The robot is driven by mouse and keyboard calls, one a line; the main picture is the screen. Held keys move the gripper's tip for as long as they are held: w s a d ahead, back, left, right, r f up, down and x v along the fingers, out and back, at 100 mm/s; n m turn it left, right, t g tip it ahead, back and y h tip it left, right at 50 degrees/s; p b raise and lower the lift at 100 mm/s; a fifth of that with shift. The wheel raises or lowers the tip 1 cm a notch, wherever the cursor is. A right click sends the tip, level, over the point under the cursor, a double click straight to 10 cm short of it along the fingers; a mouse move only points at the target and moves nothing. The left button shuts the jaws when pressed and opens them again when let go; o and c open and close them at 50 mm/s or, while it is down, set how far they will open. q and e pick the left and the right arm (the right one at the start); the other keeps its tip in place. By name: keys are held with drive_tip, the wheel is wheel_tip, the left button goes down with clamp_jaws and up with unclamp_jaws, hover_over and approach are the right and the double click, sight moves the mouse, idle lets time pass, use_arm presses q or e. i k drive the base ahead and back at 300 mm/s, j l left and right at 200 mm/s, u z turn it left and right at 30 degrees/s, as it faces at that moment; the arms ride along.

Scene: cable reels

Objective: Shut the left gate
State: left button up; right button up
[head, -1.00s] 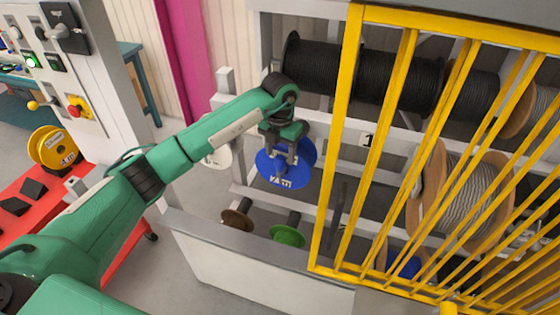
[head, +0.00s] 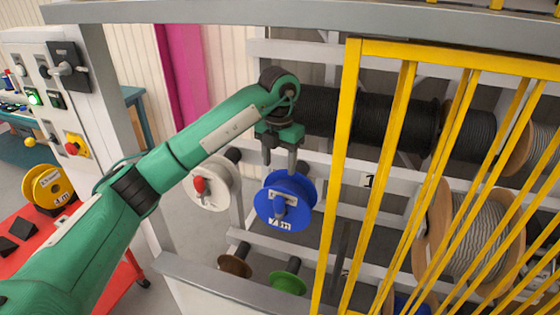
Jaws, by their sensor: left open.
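A yellow barred gate (head: 344,170) stands in front of the right part of the reel rack. The left part of the rack is uncovered. No second gate shows, and I cannot tell whether this one is the left gate. My left gripper (head: 280,166) is open and empty, with its fingers pointing down. In the picture it is just above a blue reel (head: 270,208), left of the gate's left edge and apart from it. My right gripper is not in view.
A white reel (head: 211,190) with a red centre hangs left of the blue reel. Brown (head: 234,267) and green (head: 288,284) reels sit below. Large cable drums (head: 465,235) are behind the bars. A control panel (head: 58,98) and a red cart (head: 40,235) are at the left.

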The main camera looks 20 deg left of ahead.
sight(545, 71)
drive_tip(key=k, duration=1)
